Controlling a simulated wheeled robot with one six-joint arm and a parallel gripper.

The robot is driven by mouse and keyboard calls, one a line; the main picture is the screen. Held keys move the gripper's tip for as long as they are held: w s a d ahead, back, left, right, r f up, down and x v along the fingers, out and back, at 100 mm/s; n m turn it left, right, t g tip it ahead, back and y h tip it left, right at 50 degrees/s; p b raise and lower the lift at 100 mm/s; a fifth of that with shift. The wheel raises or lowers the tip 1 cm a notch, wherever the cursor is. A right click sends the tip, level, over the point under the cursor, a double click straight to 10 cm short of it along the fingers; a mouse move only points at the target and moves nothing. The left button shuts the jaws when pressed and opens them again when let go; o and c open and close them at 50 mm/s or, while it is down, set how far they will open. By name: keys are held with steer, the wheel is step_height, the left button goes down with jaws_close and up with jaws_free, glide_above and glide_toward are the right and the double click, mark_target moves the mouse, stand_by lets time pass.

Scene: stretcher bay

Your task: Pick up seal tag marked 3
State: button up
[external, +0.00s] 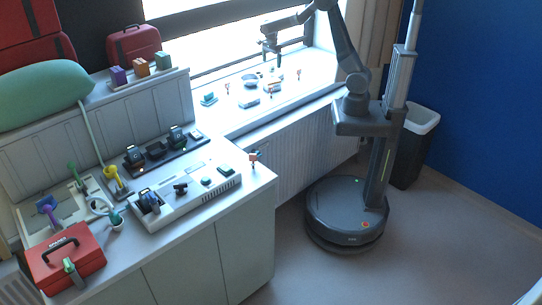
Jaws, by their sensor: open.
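My gripper (271,52) is open and hangs above the window sill (288,92), with nothing visible between its fingers. Several small tag-like pieces stand on the sill below and around it, one at the right (298,73) and one at the left (227,87). All are too small for any number to be read, so I cannot tell which is the seal tag marked 3.
The cabinet top holds a red toolbox (66,258), a grey device (184,196) and a dark charger strip (155,153). A bin (412,150) stands behind my base. Floor at right is clear.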

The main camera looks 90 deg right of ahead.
steer(key=c, duration=1.3)
steer(key=n+b, duration=0.1)
steer(key=b, duration=1.4)
glide_toward(271, 92)
steer(key=f, duration=0.3)
steer(key=d+f, duration=0.1)
steer(key=f, duration=0.3)
steer(key=f+p, duration=0.1)
steer(key=f, duration=0.3)
steer(key=shift+s+d, duration=0.1)
steer(key=shift+d, duration=0.15)
